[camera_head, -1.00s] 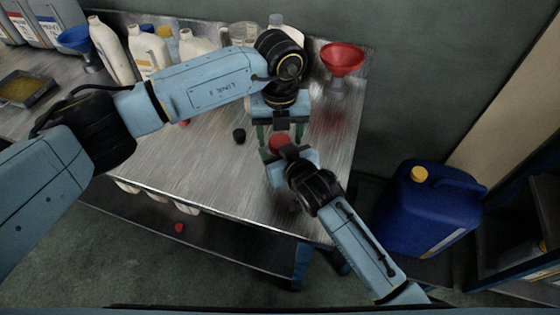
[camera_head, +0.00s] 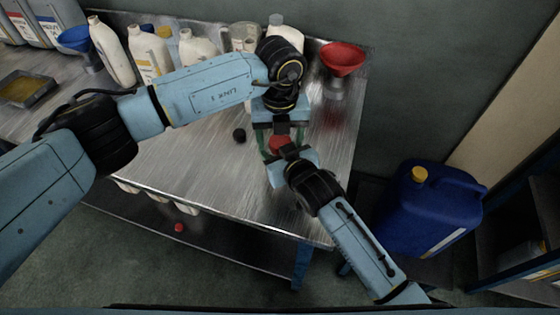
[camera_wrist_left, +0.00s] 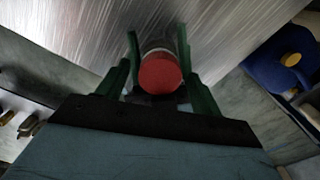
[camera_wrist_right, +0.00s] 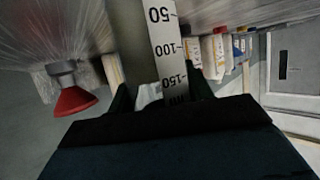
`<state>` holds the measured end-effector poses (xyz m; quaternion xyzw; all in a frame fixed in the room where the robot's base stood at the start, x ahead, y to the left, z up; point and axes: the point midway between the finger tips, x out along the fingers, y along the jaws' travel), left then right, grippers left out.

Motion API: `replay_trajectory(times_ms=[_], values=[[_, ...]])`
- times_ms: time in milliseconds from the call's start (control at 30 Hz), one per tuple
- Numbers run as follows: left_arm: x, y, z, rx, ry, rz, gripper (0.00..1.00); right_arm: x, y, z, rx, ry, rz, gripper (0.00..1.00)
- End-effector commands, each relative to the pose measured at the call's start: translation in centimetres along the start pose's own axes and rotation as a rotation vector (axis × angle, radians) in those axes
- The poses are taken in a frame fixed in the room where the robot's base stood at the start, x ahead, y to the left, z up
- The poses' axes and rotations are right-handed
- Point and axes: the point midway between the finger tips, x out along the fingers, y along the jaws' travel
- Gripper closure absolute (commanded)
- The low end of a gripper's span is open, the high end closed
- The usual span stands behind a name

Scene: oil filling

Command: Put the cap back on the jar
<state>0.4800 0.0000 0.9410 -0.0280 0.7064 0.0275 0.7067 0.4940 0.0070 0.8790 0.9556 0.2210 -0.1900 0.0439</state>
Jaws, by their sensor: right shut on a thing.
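The jar's red cap (camera_head: 279,142) is at the right part of the table and shows as a round red disc in the left wrist view (camera_wrist_left: 160,75). It appears to sit on the jar's end, but I cannot tell if it is seated. My left gripper (camera_head: 280,146) is open, its green fingers on either side of the cap. My right gripper (camera_wrist_right: 150,97) is shut on the jar, whose side carries a printed scale (camera_wrist_right: 165,50) in the right wrist view. The jar's body is mostly hidden in the head view.
A red funnel (camera_head: 342,60) stands at the table's back right. A small black cap (camera_head: 239,135) lies left of my grippers. White bottles (camera_head: 148,52) and a blue funnel (camera_head: 75,40) line the back. A blue canister (camera_head: 430,210) stands right of the table.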

Motion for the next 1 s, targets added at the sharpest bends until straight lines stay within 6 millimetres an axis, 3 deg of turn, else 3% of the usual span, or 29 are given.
replay_trajectory(times_ms=[267,633,900,1000], values=[[-0.1,0.0,0.0,0.000,-0.001,0.000,0.34,0.0,0.0,0.1,-0.001,-0.002,0.000,1.00],[-4.2,0.0,0.1,0.001,-0.003,0.000,0.34,0.0,0.0,0.1,-0.001,-0.002,0.000,1.00],[-4.5,0.0,0.0,-0.001,0.000,0.000,0.34,0.0,0.0,0.1,-0.001,-0.002,0.000,1.00],[-4.5,0.0,0.0,0.000,0.000,0.000,0.21,0.0,0.0,0.1,-0.001,-0.002,0.000,1.00]])
